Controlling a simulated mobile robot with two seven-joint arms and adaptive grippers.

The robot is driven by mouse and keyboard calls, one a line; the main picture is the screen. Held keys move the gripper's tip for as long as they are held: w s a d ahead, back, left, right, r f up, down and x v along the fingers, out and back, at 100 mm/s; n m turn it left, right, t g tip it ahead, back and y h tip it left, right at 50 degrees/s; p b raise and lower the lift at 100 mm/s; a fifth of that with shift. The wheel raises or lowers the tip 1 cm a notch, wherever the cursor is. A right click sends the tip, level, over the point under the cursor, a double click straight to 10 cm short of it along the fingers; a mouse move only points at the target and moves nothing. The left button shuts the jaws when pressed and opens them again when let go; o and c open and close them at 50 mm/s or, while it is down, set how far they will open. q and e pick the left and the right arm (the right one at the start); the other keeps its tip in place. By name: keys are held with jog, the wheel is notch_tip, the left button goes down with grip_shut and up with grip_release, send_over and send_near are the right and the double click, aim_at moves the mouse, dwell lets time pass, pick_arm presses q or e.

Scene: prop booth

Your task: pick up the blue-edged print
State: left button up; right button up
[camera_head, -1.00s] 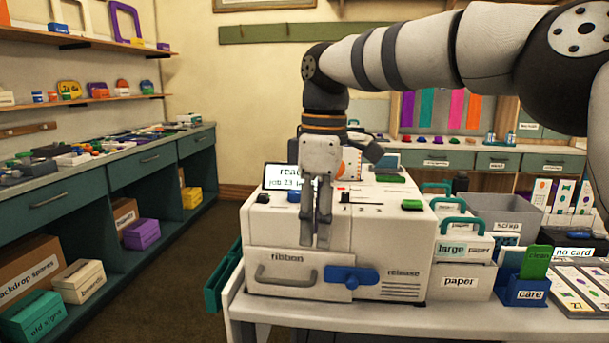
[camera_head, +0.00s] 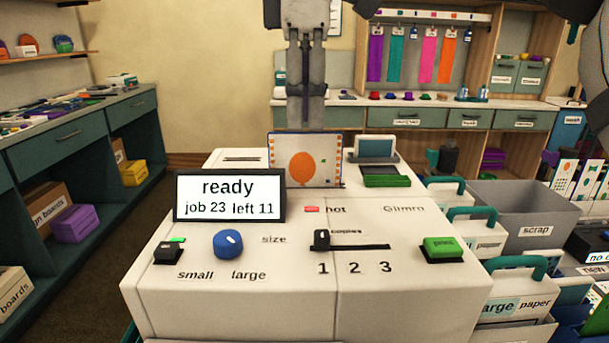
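The print (camera_head: 314,172) shows an orange balloon on a pale sheet with a blue edge along its top. It stands upright at the back of the white printer (camera_head: 230,310), behind the "ready" display (camera_head: 230,196). My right gripper (camera_head: 306,126) points straight down just above the print, its fingertips at about the top edge. The fingers look close together; I cannot tell whether they touch or hold the print. My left gripper is out of view.
The printer top carries a blue size knob (camera_head: 228,244), a black copies slider (camera_head: 321,240) and a green print button (camera_head: 440,247). A small screen (camera_head: 376,148) stands right of the print. A grey scrap bin (camera_head: 530,217) and paper boxes (camera_head: 512,306) stand at the right.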

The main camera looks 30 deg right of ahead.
aim_at(306, 163)
notch_tip(306, 163, down, 8)
jog(key=shift+f+p, duration=0.1)
jog(key=shift+p, duration=0.25)
grip_shut()
